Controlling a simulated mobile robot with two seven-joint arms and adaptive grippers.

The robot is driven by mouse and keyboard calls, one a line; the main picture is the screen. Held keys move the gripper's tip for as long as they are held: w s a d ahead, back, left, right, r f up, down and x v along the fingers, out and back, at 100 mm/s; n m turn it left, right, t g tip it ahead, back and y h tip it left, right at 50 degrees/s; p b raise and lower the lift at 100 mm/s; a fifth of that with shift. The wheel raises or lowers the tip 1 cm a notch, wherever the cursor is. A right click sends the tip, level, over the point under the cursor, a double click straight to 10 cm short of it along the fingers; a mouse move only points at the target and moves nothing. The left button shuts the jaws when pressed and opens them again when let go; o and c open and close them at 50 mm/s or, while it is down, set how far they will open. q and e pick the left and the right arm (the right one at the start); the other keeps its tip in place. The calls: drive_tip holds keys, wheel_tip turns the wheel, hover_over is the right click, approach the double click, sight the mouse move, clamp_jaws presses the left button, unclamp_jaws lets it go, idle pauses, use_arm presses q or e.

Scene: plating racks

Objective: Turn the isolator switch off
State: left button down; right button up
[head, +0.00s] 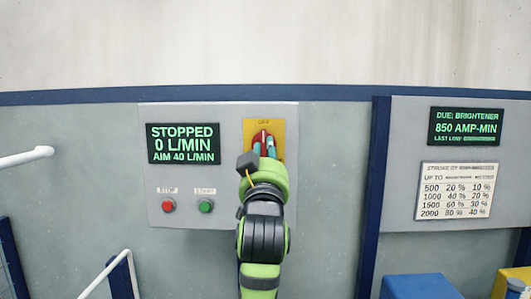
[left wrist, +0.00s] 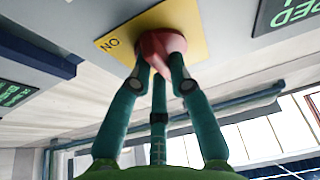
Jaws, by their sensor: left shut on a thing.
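The isolator switch has a red handle (head: 263,135) on a yellow plate (head: 278,128) at the right of the grey control panel. The plate's top label appears to read OFF. A pale mark on the handle looks close to upright, below that label. My left gripper (head: 264,151) is shut on the red handle and hides its lower part and the plate's lower middle. In the left wrist view, the teal fingers (left wrist: 158,72) close around the red handle (left wrist: 161,46), and the yellow plate (left wrist: 183,17) shows ON lettering. My right gripper is not in view.
The panel's display (head: 183,144) reads STOPPED, 0 L/MIN, AIM 40 L/MIN. A red stop button (head: 168,206) and green start button (head: 206,206) sit left of my arm. White rails (head: 25,157) stand at left; blue (head: 420,287) and yellow boxes are at lower right.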

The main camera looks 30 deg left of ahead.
use_arm(q)
drive_tip(key=c, duration=1.1)
unclamp_jaws()
drive_tip(key=shift+c, duration=0.2)
drive_tip(key=shift+s+d, duration=0.1)
drive_tip(key=v, duration=1.1)
drive_tip(key=shift+s+d+f, duration=0.2)
drive_tip(key=shift+s, duration=0.1)
